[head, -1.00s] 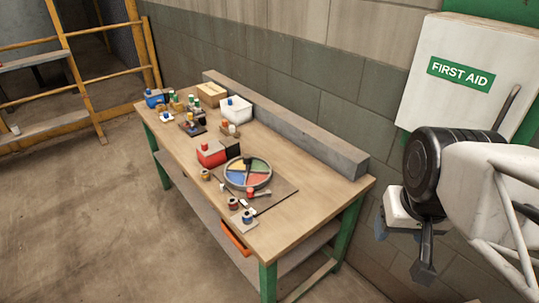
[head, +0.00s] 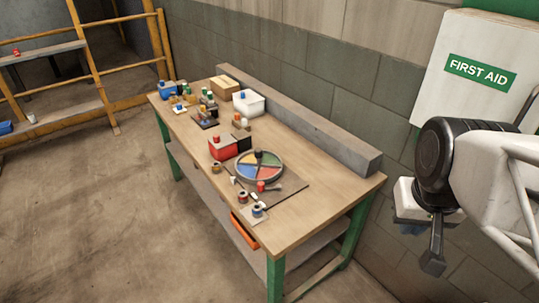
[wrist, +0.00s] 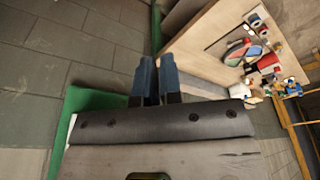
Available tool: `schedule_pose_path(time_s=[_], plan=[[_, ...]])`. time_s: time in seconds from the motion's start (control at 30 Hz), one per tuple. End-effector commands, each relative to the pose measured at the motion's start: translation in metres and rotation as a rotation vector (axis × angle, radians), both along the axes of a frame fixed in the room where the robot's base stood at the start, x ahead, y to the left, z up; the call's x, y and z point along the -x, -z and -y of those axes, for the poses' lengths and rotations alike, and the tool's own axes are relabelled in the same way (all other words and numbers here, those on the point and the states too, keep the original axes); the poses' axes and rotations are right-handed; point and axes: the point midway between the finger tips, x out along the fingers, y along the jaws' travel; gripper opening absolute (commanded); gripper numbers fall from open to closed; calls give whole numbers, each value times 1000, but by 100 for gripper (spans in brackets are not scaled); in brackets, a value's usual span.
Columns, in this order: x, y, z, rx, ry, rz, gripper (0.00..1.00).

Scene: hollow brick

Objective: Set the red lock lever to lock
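A small red-topped piece with a grey bar (head: 262,187) lies at the front edge of the four-coloured disc (head: 259,167) on the workbench (head: 300,222). It may be the red lock lever; its setting and any lock marking are too small to read. My gripper (head: 421,245) is at the right of the head view, beside the wall and well away from the disc. In the wrist view its two blue fingers (wrist: 157,80) stand close together with nothing visible between them. The disc also shows in the wrist view (wrist: 237,52).
A red and black box (head: 224,148) stands behind the disc. A white bin (head: 249,105), a cardboard box (head: 224,88) and several small coloured parts crowd the far end. A grey beam (head: 300,115) runs along the wall side. A first aid box (head: 470,75) hangs near my arm.

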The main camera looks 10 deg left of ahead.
Motion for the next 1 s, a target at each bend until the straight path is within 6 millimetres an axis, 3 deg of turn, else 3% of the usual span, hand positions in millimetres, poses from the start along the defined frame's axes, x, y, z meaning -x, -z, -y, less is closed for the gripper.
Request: schedule_pose_path(time_s=[0.27,1.0], plan=[[-32,-7,-9,3,-35,-37,0],[-147,-16,-57,23,-160,-164,0]])
